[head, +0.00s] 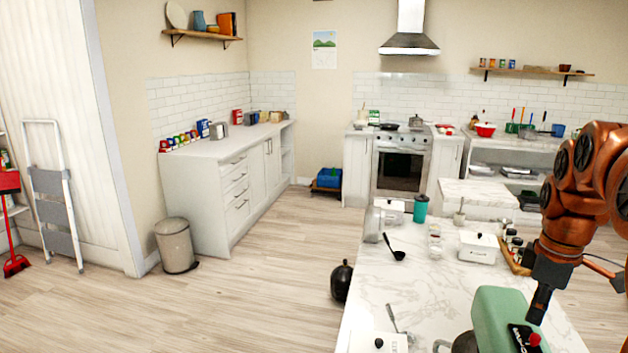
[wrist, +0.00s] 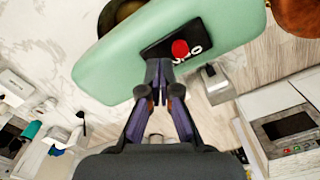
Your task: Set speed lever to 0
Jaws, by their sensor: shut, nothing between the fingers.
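A mint-green stand mixer (head: 495,310) stands on the marble counter at the lower right. It also fills the upper part of the wrist view (wrist: 115,65). A black plate (head: 520,340) on its side carries white markings and a red lever knob (head: 535,339). The red knob (wrist: 180,48) shows on the plate in the wrist view; the markings are only partly readable, so I cannot tell the setting. My gripper (head: 538,314) points down just above the knob in the head view. Its fingertips (wrist: 158,76) are shut and empty, overlapping the plate's lower edge beside the knob. I cannot tell whether they touch it.
The marble counter (head: 420,290) holds a ladle (head: 397,254), a teal cup (head: 420,208), a white lidded box (head: 478,247) and a rack of small jars. A dark bowl partly shows behind the mixer in the wrist view. Open floor lies left of the counter.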

